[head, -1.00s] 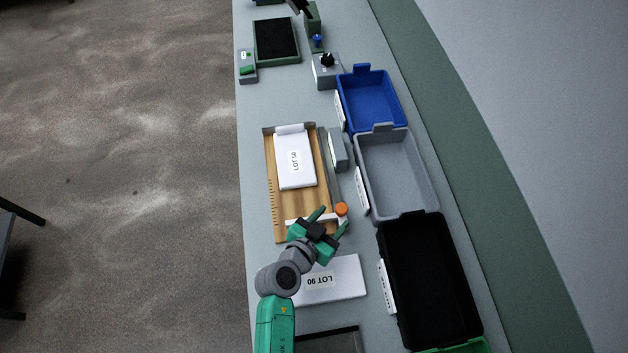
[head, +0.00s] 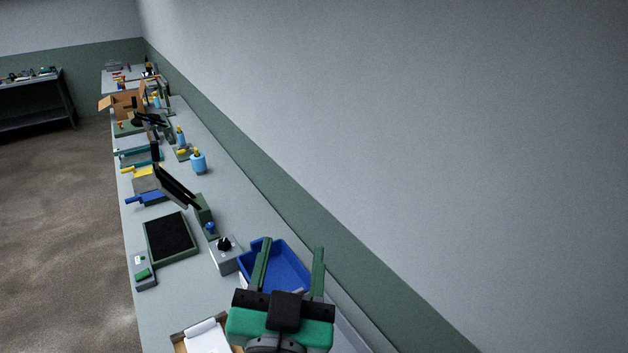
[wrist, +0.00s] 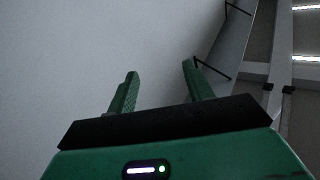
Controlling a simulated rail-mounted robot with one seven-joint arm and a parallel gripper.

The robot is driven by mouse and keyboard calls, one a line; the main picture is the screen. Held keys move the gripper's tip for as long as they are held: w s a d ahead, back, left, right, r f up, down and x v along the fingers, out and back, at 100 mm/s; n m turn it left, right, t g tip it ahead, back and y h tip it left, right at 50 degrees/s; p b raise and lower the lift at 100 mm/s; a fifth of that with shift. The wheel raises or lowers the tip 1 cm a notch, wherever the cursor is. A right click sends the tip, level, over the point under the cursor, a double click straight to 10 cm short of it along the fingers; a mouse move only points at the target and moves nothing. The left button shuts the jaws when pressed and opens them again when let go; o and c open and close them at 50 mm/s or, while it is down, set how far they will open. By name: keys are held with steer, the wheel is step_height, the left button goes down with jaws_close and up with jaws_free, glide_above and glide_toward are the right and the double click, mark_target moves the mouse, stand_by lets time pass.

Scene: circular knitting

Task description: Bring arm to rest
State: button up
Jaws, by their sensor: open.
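My gripper (head: 289,270) is raised in the head view, its two green fingers apart and pointing up the picture. It is in front of the blue bin (head: 275,263) and hides part of it. In the wrist view the fingers (wrist: 159,90) are also spread, with nothing between them. Beyond them are a plain pale wall and, at right, overhead beams and lights.
The long bench (head: 185,298) runs away from me along the wall.

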steer(key=s+d+r+n+t+y+p, duration=0.1)
steer(key=s+d+r+n+t, duration=0.15)
steer(key=s+r, duration=0.6)
steer(key=s+d+r+n+t+y+p, duration=0.1)
steer(key=s+r+t, duration=0.25)
steer(key=r, duration=0.95)
step_height(320, 180, up, 10)
steer(key=g+p, duration=0.1)
steer(key=p, duration=1)
steer(key=shift+a, duration=0.4)
